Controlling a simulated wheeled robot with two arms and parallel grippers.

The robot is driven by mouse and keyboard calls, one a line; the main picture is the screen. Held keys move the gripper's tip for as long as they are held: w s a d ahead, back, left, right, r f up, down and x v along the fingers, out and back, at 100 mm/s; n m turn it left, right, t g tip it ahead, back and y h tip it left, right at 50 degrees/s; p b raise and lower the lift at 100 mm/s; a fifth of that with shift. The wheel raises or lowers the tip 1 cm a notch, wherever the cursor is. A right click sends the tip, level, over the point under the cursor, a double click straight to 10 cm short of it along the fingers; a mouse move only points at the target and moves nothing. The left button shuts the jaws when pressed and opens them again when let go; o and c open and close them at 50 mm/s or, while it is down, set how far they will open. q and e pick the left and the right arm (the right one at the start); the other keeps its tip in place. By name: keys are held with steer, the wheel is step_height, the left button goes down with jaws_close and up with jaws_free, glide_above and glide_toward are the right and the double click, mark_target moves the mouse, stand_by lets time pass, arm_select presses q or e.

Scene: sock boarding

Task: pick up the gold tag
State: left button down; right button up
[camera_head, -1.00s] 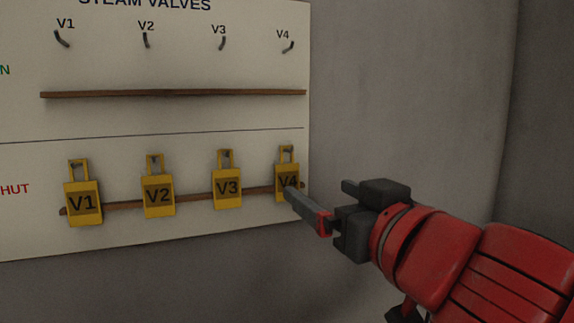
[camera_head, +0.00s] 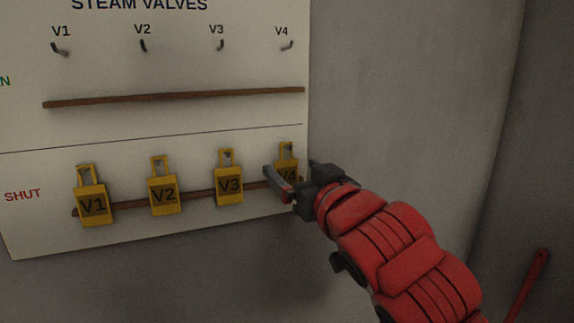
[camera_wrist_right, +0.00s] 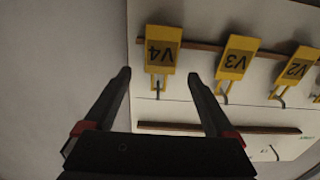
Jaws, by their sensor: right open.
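Several gold tags hang on hooks in the lower SHUT row of the board: V1 (camera_head: 91,207), V2 (camera_head: 162,194), V3 (camera_head: 229,186) and V4 (camera_head: 291,174). My right gripper (camera_head: 290,168) is open in front of V4, and a finger partly covers this tag. In the right wrist view, the V4 tag (camera_wrist_right: 160,57) appears upside down, between the two open fingertips (camera_wrist_right: 159,74) and beyond them. No contact is visible. V3 (camera_wrist_right: 236,58) and V2 (camera_wrist_right: 294,70) show to its right. My left gripper is out of view.
The white board (camera_head: 200,138) has a brown ledge (camera_head: 175,97) across its middle and a lower one (camera_head: 125,204) behind the tags. Empty upper hooks sit under the V1 to V4 labels. A grey wall (camera_head: 410,90) is to the right. A thin red bar (camera_head: 528,285) stands at lower right.

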mark_target(291, 150)
steer(key=p+x, duration=0.1)
steer(key=x, duration=0.1)
steer(key=shift+w+a, duration=0.15)
steer(key=shift+w, duration=0.05)
steer(key=shift+c, duration=0.6)
steer(key=c, duration=1.3)
steer(key=shift+s, duration=0.1)
steer(key=shift+s+d+r+b, duration=0.3)
steer(key=shift+s+r+b, duration=0.15)
steer(key=shift+b, duration=0.25)
steer(key=shift+s+d+r, duration=0.2)
steer(key=shift+s+r, duration=0.3)
steer(key=shift+s+d+r, duration=0.25)
steer(key=shift+s+r, duration=0.25)
steer(key=s+d+r+b, duration=0.1)
steer(key=s, duration=0.2)
steer(key=s+d+r+b, duration=0.1)
steer(key=s+r, duration=0.1)
steer(key=s, duration=0.1)
steer(key=s+d+r+b, duration=0.1)
steer(key=s+d+r, duration=0.1)
steer(key=s, duration=0.2)
